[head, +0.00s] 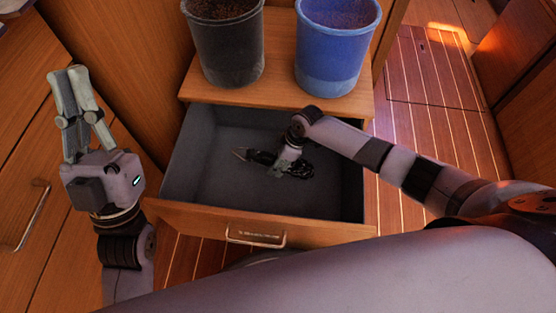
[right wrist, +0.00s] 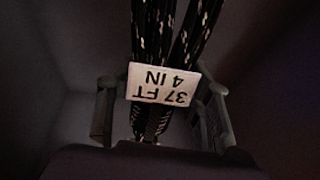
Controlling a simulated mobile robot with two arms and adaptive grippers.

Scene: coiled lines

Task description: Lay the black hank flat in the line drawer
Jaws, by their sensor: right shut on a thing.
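The line drawer (head: 205,165) is pulled open, grey inside, with a wooden front. The black hank (head: 262,157) is inside its walls, near the middle, with a tan tip at its left end. My right gripper (head: 287,166) reaches in from the right and is shut on the hank; whether the hank touches the drawer floor is unclear. In the right wrist view, the white-flecked black hank (right wrist: 152,35) runs between the fingers, with a white tag reading "37 FT 4 IN" (right wrist: 163,85). My left gripper (head: 68,72) is raised left of the drawer, fingers close together, apparently empty.
A dark bucket (head: 225,45) and a blue bucket (head: 335,55), both with brown contents, stand on the wooden top behind the drawer. A metal handle (head: 255,238) is on the drawer front. Wooden cabinets stand at left. Striped floor (head: 430,110) is clear at right.

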